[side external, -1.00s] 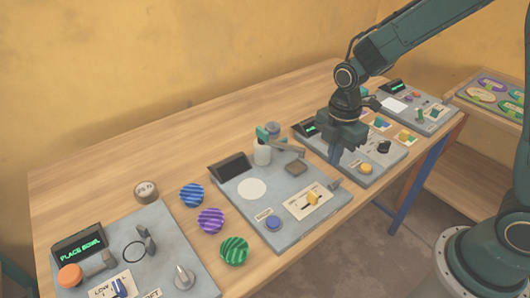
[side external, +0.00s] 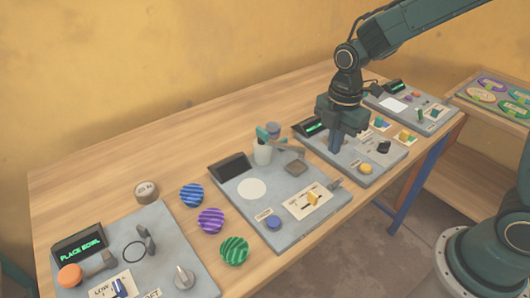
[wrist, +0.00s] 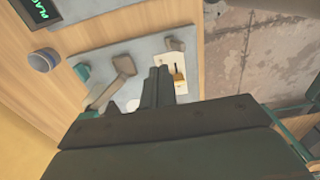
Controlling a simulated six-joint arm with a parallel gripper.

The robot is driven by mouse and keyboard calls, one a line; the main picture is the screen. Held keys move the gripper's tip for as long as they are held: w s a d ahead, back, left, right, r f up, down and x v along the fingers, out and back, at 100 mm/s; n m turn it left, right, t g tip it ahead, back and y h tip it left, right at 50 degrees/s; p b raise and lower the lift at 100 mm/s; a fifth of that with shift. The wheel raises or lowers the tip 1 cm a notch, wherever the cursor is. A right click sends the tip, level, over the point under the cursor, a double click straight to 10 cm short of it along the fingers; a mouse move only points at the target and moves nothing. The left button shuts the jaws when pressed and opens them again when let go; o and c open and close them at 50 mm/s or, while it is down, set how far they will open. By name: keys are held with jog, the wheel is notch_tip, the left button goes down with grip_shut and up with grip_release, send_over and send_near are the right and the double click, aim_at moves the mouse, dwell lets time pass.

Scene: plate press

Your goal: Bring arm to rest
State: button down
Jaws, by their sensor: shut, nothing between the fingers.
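My gripper (side external: 335,143) hangs below the dark green arm, above the left part of the third control panel (side external: 352,168) from the left. It points down and its fingers are together with nothing between them. In the wrist view the closed fingers (wrist: 158,87) show in front of a grey panel (wrist: 205,50) with a yellow slider knob (wrist: 178,80). I cannot tell how far the fingertips are above the panel.
A panel with a "PLACE BOWL" screen (side external: 80,245) is at the left. Blue (side external: 191,195), purple (side external: 210,221) and green (side external: 233,250) striped discs lie beside it. The table's back left (side external: 130,160) is clear.

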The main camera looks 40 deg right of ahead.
jog(key=shift+r, duration=0.15)
jog(key=s+d+r+m+t, duration=0.3)
jog(key=s+r+m+t, duration=0.2)
jog(key=s+r+m, duration=0.9)
jog(key=shift+s+r+m+t, duration=0.3)
jog(key=shift+s+m, duration=1.7)
jog(key=shift+s, duration=0.25)
jog(key=shift+d, duration=0.1)
